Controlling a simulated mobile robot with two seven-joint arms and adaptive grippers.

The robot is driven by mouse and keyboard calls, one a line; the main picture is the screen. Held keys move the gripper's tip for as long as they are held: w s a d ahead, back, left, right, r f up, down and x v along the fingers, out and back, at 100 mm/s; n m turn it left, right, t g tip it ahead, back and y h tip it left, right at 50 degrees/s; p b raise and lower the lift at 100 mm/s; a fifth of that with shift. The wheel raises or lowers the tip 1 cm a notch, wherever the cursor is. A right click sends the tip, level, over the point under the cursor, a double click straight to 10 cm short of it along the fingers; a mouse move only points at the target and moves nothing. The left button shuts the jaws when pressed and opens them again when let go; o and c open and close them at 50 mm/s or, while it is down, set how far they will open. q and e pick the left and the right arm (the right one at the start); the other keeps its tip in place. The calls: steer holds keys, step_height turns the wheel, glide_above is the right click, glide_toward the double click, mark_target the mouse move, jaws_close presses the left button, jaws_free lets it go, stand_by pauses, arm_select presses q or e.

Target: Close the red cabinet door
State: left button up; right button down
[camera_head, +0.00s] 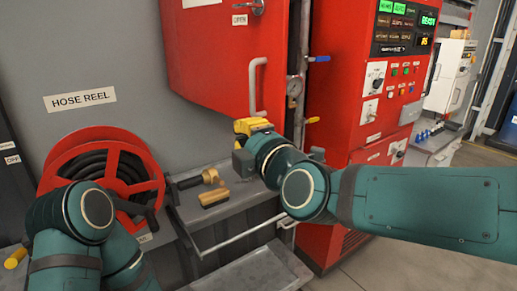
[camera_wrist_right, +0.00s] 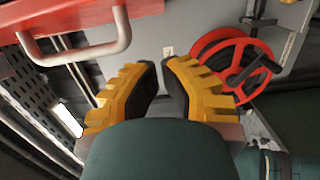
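The red cabinet door (camera_head: 212,60) stands swung open in the head view, at the upper middle, with an OPEN label near its top. Its pale bar handle (camera_head: 255,88) is near its right edge. In the right wrist view the door (camera_wrist_right: 85,14) shows at the upper left with its handle (camera_wrist_right: 78,52) below it. My right gripper (camera_head: 250,125) is just below the door's lower right corner, apart from the handle. Its yellow fingers (camera_wrist_right: 160,68) are a narrow gap apart, with nothing between them. My left gripper is not in view.
A red hose reel (camera_head: 105,165) is on the grey wall at left. Open floor lies at lower right.

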steer(key=shift+w+d+b, duration=0.6)
steer(key=shift+w+d, duration=0.6)
steer(key=shift+d, duration=0.3)
steer(key=shift+w+d, duration=0.1)
steer(key=shift+d, duration=0.05)
